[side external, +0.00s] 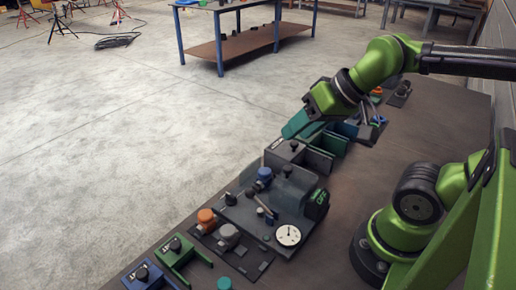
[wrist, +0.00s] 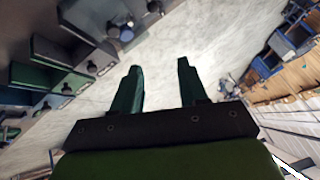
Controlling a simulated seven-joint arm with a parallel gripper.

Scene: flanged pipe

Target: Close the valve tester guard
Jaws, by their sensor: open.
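The valve tester (side external: 265,222) is a dark grey plate on the bench, left of and below my gripper in the side view. It carries a white dial gauge (side external: 288,235), a blue-capped valve (side external: 264,175) and a green-black box at its right. A see-through smoky panel, apparently the guard (side external: 290,189), stands over its back part; its exact angle is hard to tell. My gripper (side external: 297,125) hangs above and beyond the tester, apart from it. In the wrist view my gripper (wrist: 156,75) has its two green fingers apart with nothing between them.
Orange-capped (side external: 207,217) and grey fittings stand in front of the tester. Grey and green open bins (side external: 325,145) lie under and behind my gripper. The bench's left edge drops to open concrete floor. A blue-legged table (side external: 250,40) stands far off.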

